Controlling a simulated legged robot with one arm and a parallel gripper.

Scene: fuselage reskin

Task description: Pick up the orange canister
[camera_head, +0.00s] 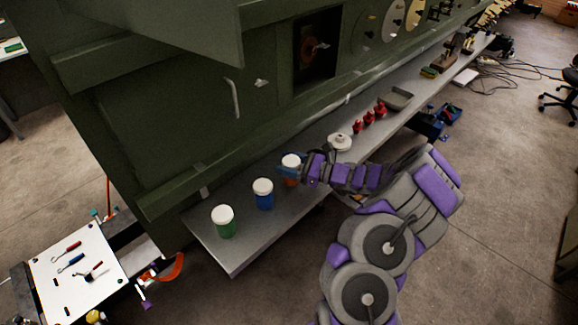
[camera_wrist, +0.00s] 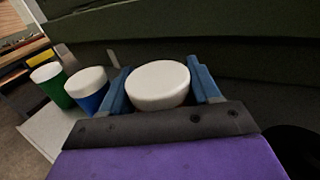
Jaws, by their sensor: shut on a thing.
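The orange canister (camera_head: 291,163) with a white lid stands on the grey shelf, at the right end of a row of canisters. My gripper (camera_head: 290,171) reaches it from the right and is shut on it. In the wrist view the white lid (camera_wrist: 159,85) sits between the two blue fingers of my gripper (camera_wrist: 162,88), one on each side. The orange body is hidden there behind my gripper. In the head view only a little orange shows below the lid.
A blue canister (camera_head: 263,194) and a green canister (camera_head: 224,222) stand to the left on the grey shelf (camera_head: 238,252). A white round object (camera_head: 340,142) and several red items (camera_head: 368,118) lie to the right. The dark green panel wall (camera_head: 170,130) rises behind.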

